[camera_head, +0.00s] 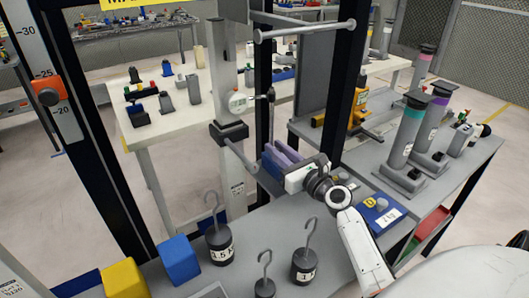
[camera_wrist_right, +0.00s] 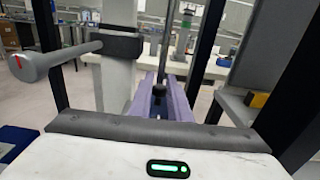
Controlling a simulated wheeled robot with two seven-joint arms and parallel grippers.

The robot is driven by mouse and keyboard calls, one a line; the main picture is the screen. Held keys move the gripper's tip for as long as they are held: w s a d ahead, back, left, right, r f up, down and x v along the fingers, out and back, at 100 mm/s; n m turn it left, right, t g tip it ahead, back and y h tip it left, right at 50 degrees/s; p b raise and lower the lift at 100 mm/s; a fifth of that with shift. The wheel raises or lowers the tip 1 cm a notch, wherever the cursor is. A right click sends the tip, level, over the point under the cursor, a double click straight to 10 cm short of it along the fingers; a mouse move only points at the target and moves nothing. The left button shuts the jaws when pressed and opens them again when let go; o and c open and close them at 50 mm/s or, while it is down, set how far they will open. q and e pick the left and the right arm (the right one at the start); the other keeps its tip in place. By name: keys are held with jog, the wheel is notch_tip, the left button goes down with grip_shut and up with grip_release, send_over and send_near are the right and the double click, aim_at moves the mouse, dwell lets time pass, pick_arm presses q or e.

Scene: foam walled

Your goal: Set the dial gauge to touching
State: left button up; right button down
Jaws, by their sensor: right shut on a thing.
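The reading is too small to tell. My right gripper (camera_head: 277,155), with purple fingers, is below and to the right of the gauge. In the right wrist view its fingers (camera_wrist_right: 162,95) are shut around a small dark knob (camera_wrist_right: 159,89). A thin upright rod (camera_head: 271,115) with a dark top stands just above the fingers. My left gripper does not show.
Hooked weights (camera_head: 219,243) stand on the front bench, with blue (camera_head: 180,260) and yellow (camera_head: 124,280) blocks to the left. Dark frame posts (camera_head: 345,85) stand close to my right arm. A grey side table (camera_head: 455,160) holds several cylinders.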

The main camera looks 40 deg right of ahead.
jog(key=c, duration=1.7)
grip_release()
jog(key=shift+o, duration=0.2)
jog(key=s, duration=0.7)
jog(key=s+a, duration=0.1)
jog(key=s, duration=0.2)
jog(key=shift+s, duration=0.15)
